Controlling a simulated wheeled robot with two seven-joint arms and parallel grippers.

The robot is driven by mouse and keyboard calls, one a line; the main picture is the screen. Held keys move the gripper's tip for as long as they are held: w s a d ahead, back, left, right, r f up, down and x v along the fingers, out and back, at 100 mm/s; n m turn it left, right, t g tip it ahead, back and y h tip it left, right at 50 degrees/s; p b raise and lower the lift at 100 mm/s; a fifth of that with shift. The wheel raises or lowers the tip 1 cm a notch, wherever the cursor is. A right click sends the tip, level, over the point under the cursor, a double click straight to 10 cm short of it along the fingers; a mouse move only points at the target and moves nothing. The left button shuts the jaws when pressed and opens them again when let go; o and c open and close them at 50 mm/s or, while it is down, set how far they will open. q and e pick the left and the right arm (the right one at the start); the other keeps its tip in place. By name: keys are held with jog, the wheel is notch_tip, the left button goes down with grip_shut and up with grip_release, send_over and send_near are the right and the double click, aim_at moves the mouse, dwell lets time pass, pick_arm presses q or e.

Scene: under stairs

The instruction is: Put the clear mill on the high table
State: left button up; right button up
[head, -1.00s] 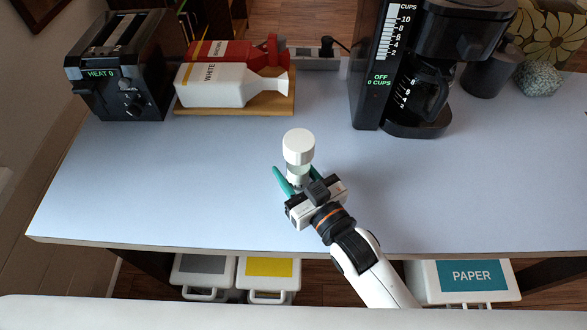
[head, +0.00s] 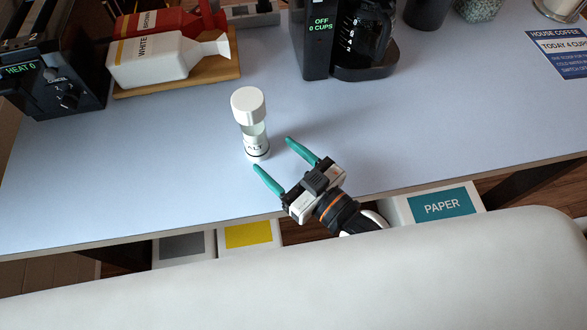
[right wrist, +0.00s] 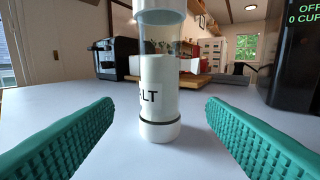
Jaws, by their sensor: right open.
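The clear mill (head: 254,130) stands upright on the light blue table (head: 170,165). It has a white cap, a clear body and a label ending in "LT". It also shows in the right wrist view (right wrist: 159,85), upright and centred beyond the fingers. My right gripper (head: 272,160) is open, with its teal fingers apart and pointing at the mill from the lower right. In the right wrist view the open fingers (right wrist: 160,135) lie left and right of the view, with the mill between them but farther off, touching neither. My left gripper is not in view.
A black toaster (head: 55,75) stands at the left. White and red bottles (head: 155,60) lie on a wooden board. A coffee maker (head: 365,35) stands at the back. A sign (head: 560,52) lies at the right. Bins (head: 440,205) are below the front edge. The table's front left is clear.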

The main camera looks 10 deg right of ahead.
jog(key=shift+v, duration=1.7)
